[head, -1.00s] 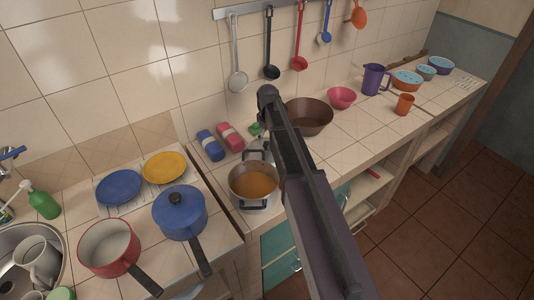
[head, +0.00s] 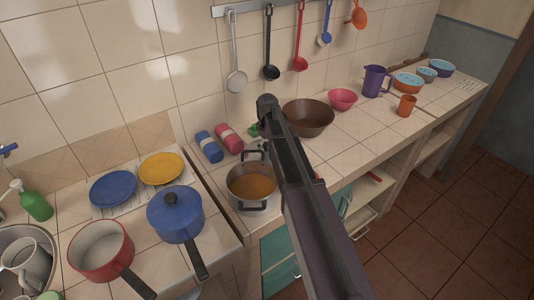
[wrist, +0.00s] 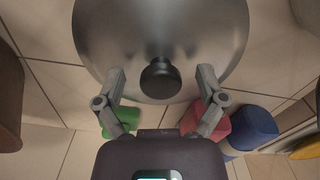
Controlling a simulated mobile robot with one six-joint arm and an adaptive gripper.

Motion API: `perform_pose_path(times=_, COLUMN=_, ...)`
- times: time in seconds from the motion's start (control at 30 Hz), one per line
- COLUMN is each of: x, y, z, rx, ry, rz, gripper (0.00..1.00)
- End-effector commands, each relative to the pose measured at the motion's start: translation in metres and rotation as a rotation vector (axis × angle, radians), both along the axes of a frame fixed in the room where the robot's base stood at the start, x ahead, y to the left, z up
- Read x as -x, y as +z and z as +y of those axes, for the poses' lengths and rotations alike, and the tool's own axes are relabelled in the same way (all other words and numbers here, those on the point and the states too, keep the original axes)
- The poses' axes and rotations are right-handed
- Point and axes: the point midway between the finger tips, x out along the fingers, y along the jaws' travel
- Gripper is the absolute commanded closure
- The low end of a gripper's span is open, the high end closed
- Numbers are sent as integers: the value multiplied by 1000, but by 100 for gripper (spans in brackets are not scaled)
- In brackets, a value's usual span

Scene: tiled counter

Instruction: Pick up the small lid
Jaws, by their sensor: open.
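The lid (wrist: 110,35) is a round silvery metal disc with a black knob (wrist: 160,78), large at the top of the wrist view. My gripper (wrist: 161,82) is open and empty, with one finger on each side of the knob and a gap to each. I cannot tell whether the fingertips are level with the knob. In the head view my arm hides the gripper, and I cannot make out the lid there.
A pot of orange-brown soup (head: 252,185) stands left of my arm. A brown bowl (head: 308,118) stands to the right. Blue (head: 209,147) and pink (head: 229,138) rolls and a small green item (head: 254,130) lie by the wall. Utensils hang above.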

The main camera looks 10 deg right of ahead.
Motion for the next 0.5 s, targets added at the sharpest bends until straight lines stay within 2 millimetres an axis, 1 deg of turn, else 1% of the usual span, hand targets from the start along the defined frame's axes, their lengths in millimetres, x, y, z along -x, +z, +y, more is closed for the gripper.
perform_pose_path(times=0.2, x=0, y=0, z=0, rx=0, ry=0, rz=0, gripper=10)
perform_pose_path(times=0.23, x=0, y=0, z=0, rx=0, ry=0, rz=0, gripper=13)
perform_pose_path(times=0.27, x=0, y=0, z=0, rx=0, ry=0, rz=0, gripper=22)
perform_pose_path(times=0.3, x=0, y=0, z=0, rx=0, ry=1, rz=0, gripper=34)
perform_pose_path(times=0.37, x=0, y=0, z=0, rx=0, ry=1, rz=0, gripper=52)
perform_pose_path(times=0.4, x=0, y=0, z=0, rx=0, ry=1, rz=0, gripper=64)
perform_pose_path(times=0.47, x=0, y=0, z=0, rx=0, ry=1, rz=0, gripper=82)
perform_pose_path(times=0.5, x=0, y=0, z=0, rx=0, ry=1, rz=0, gripper=94)
